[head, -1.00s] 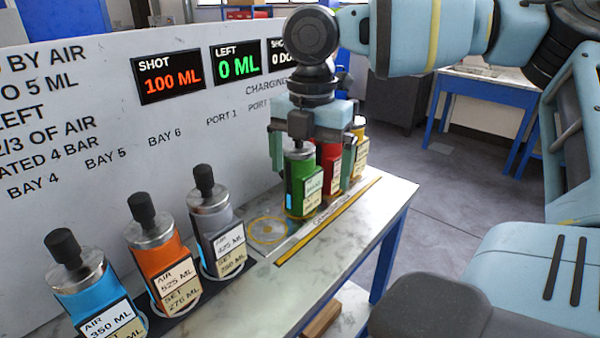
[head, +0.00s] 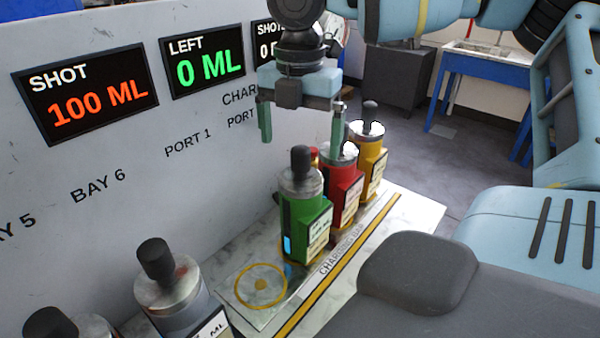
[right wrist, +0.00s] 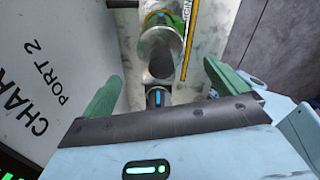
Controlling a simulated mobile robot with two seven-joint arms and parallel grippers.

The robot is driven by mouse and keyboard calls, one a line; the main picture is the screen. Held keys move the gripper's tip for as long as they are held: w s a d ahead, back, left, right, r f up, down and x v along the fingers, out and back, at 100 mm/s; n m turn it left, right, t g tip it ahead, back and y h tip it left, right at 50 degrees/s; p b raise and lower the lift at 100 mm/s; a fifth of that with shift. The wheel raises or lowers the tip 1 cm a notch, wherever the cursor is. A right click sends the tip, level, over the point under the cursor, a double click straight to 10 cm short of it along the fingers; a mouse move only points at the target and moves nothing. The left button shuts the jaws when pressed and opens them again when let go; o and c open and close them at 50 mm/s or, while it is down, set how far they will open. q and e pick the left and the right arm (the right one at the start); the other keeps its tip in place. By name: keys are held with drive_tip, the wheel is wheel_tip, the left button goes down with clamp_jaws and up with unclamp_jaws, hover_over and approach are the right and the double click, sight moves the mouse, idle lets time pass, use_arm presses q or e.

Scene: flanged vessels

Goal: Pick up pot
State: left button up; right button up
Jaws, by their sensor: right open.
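A green pot (head: 305,228) with a metal lid and black knob stands upright on the charging bay strip. A red pot (head: 343,192) and a yellow pot (head: 372,160) stand behind it in a row. My right gripper (head: 300,128) is open and empty, with its fingers raised above and behind the green pot's knob, near the red pot. In the right wrist view a metal-lidded pot with a dark knob (right wrist: 161,65) shows beyond the gap between the open fingers (right wrist: 163,88). My left gripper is out of view.
An empty yellow ring (head: 260,285) marks the bench in front of the green pot. A grey pot (head: 170,285) stands at the lower left, with another knob at the corner. The panel (head: 120,180) with displays rises close on the left.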

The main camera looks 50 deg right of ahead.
sight(299, 147)
drive_tip(key=shift+w+d, duration=0.35)
drive_tip(key=shift+w, duration=0.1)
drive_tip(key=shift+s+a+f, duration=0.15)
drive_tip(key=shift+s+f, duration=0.05)
drive_tip(key=shift+f, duration=1.05)
drive_tip(key=shift+s+a+f, duration=0.1)
drive_tip(key=shift+s+f, duration=0.05)
drive_tip(key=shift+f, duration=0.3)
drive_tip(key=shift+s+a+f, duration=0.1)
drive_tip(key=shift+f, duration=0.95)
drive_tip(key=shift+s+a+f, duration=0.1)
drive_tip(key=shift+f, duration=0.95)
clamp_jaws()
